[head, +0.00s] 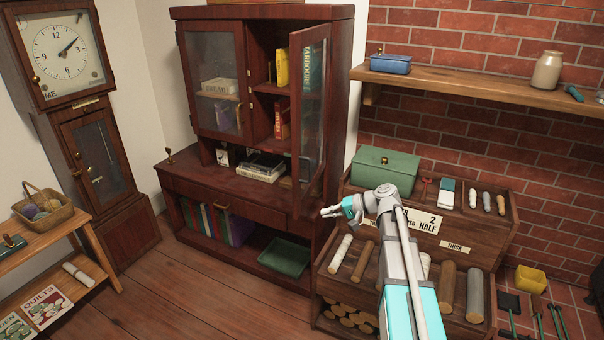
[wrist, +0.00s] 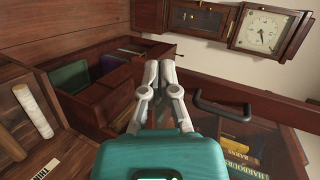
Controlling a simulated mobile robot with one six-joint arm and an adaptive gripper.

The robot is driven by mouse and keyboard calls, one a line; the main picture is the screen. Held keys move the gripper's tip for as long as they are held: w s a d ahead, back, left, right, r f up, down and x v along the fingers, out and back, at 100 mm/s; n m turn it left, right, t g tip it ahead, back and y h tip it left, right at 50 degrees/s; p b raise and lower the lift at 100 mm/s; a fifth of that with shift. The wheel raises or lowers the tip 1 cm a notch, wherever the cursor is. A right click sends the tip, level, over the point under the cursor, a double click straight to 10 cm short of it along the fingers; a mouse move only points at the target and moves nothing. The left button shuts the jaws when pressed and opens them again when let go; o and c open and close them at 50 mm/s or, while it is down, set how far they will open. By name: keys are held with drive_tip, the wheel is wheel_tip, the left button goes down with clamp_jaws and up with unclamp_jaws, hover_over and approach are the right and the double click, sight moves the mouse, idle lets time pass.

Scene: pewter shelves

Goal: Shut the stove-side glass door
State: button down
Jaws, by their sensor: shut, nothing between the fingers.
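The dark wooden bookcase (head: 262,12) has two glass doors. Its left glass door (head: 187,85) is shut. Its right glass door (head: 296,120), on the side of the brick wall, stands swung open toward me. In the wrist view this open door (wrist: 260,98) lies to the right, with its dark handle (wrist: 222,106) near my fingers and books showing through the glass. My gripper (head: 338,210) is shut and empty, just right of the open door's lower end. In the wrist view its fingertips (wrist: 160,66) are together beside the door frame; I cannot tell whether they touch it.
A tiered wooden rack (head: 484,238) with a green box (head: 385,170) stands right of the bookcase, close under my arm. A wooden wall shelf (head: 470,86) runs above it. A tall clock (head: 88,135) stands at left. The floor (head: 190,290) before the bookcase is clear.

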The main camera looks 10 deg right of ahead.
drive_tip(key=w+d+r+m+t+y, duration=0.1)
drive_tip(key=w+d+r+t+y, duration=0.2)
drive_tip(key=w+d+r, duration=0.3)
drive_tip(key=shift+w+d+r+m+t+y, duration=0.3)
drive_tip(key=shift+w+d+r+m+y, duration=0.1)
drive_tip(key=shift+d+r, duration=0.3)
drive_tip(key=shift+a, duration=0.2)
